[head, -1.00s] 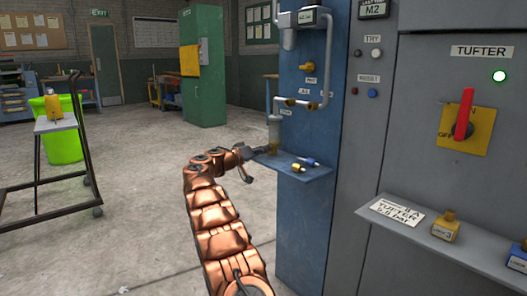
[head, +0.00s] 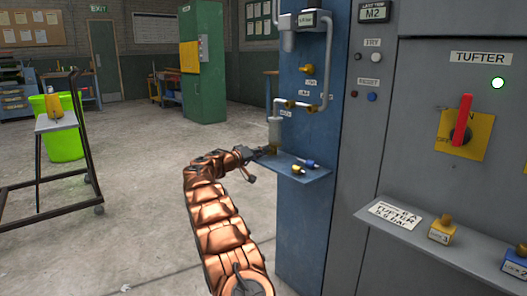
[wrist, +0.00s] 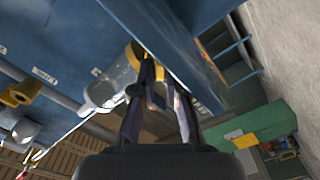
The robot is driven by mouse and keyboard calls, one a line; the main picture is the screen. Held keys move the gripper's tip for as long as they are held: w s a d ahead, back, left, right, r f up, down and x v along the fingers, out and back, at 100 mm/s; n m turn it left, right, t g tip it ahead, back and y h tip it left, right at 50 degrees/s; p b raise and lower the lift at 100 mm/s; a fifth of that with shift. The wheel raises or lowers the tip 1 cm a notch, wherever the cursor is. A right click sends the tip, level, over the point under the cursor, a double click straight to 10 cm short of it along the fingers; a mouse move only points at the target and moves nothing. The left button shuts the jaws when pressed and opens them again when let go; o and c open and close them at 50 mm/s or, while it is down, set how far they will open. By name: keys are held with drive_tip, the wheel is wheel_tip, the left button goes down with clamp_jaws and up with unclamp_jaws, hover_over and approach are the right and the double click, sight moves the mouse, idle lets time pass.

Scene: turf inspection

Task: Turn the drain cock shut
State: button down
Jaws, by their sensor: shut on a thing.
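In the head view, a grey filter bowl (head: 275,128) hangs on the blue panel, with the small brass drain cock (head: 273,149) at its lower end, just above a blue shelf. My gripper (head: 266,152) reaches it from the left and is shut on it. The wrist view shows my two dark fingers (wrist: 160,78) on either side of a small brass-coloured part, the drain cock (wrist: 157,101), beside the grey bowl (wrist: 108,90). The fingers hide much of the cock, so its exact turn angle cannot be told.
Pipes run above the bowl. A grey cabinet with a red switch handle (head: 462,121) stands at right. A trolley (head: 60,125) stands at left, with open floor between.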

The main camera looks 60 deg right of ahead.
drive_tip(key=c, duration=1.2)
unclamp_jaws()
drive_tip(key=shift+f, duration=0.1)
